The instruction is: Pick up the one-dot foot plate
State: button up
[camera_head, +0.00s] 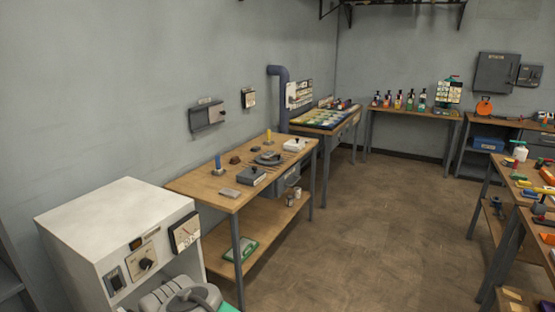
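I cannot make out a one-dot foot plate; no dot marks are readable at this size. The near wooden workbench (212,192) carries several small items: a flat grey block (230,193), a dark grey box (252,177), a white box (294,145), a round dark part (268,158), and blue (218,163) and yellow (268,136) upright pieces. A green-edged flat item (240,249) lies on its lower shelf. At the right edge, another bench holds several coloured parts, cut off by the frame.
A white cabinet (115,215) with dials stands at the front left, against the near bench. A bench with a coloured panel (322,118) and a back bench with bottles (398,100) line the walls. The brown floor (390,215) between the benches is clear.

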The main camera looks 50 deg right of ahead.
aim_at(268, 154)
jog(key=z, duration=1.75)
jog(key=i, duration=3.85)
jog(key=u, duration=3.65)
